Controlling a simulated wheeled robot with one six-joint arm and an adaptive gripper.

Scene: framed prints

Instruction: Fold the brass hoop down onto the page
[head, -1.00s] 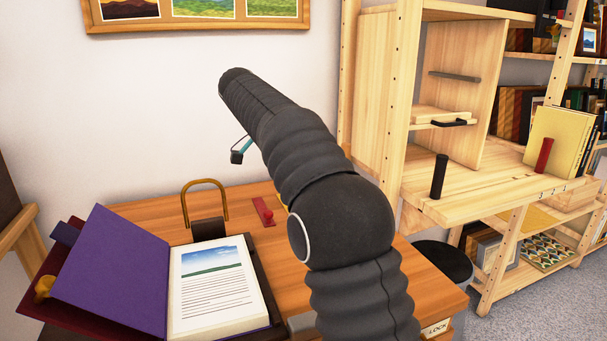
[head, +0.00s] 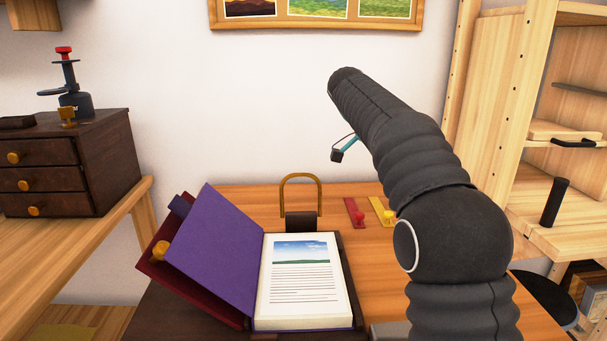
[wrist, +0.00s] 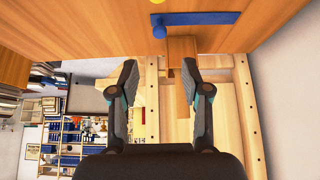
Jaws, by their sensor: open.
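The brass hoop (head: 300,177) stands upright at the far edge of the open book, rising from a dark block (head: 300,222). The page (head: 296,300) lies flat, with a landscape picture and lines of text. The purple cover (head: 215,255) is tilted open to the left. My gripper shows in the wrist view (wrist: 158,75) with its two fingers wide apart and nothing between them. In the head view my arm hides most of it; a small part shows above and to the right of the hoop. The hoop is not recognisable in the wrist view.
Red (head: 354,213) and yellow (head: 381,211) strips with knobs lie right of the hoop. A dark drawer cabinet (head: 110,165) stands at the left, and wooden shelving (head: 500,120) at the right. A blue strip (wrist: 205,18) shows in the wrist view.

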